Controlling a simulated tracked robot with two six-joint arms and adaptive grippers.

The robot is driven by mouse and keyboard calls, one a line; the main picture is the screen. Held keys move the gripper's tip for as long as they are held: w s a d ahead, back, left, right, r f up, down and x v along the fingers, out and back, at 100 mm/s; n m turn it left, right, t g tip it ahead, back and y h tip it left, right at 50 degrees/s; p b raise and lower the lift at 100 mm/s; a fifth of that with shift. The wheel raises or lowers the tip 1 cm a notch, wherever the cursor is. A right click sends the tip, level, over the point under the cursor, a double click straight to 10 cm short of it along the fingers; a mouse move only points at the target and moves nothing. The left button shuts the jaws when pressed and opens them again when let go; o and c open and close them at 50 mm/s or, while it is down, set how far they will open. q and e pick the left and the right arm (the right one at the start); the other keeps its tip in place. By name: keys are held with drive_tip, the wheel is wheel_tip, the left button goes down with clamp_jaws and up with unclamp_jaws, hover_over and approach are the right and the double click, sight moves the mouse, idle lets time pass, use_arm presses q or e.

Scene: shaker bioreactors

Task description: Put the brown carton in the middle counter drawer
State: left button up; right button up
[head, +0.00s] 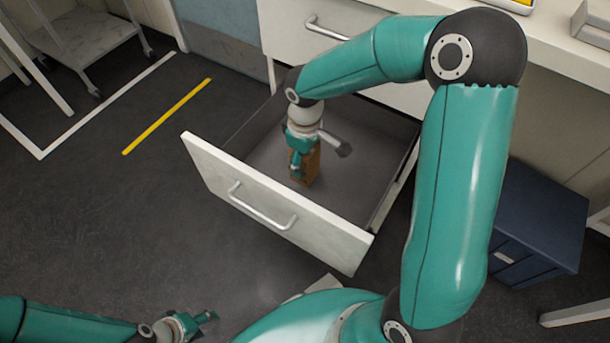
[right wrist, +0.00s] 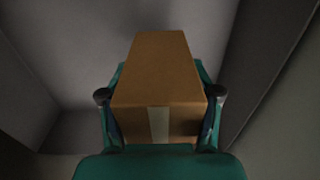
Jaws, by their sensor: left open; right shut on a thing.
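The brown carton (head: 313,166) is inside the open counter drawer (head: 275,205) in the head view. My right gripper (head: 297,160) reaches down into the drawer and is shut on the carton. In the right wrist view the carton (right wrist: 158,75) sits upright between the two fingers of my right gripper (right wrist: 160,105), with a pale tape strip on its near face. I cannot tell whether the carton touches the drawer floor. My left gripper (head: 205,318) is open and empty, low at the bottom left of the head view, away from the drawer.
The drawer front has a metal handle (head: 262,207). Another closed drawer (head: 330,22) is above it under the white counter. A dark blue box (head: 540,220) stands on the floor at right. A cart (head: 85,40) is at upper left. The floor left of the drawer is clear.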

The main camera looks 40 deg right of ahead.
sight(305, 173)
wheel_tip(305, 173, down, 6)
drive_tip(key=shift+r+b, duration=0.1)
drive_tip(key=shift+b, duration=1)
drive_tip(key=o, duration=1.4)
drive_tip(key=shift+c, duration=0.2)
wheel_tip(305, 173, up, 12)
drive_tip(key=p, duration=0.4)
drive_tip(key=shift+r+p, duration=0.1)
drive_tip(key=shift+p, duration=0.2)
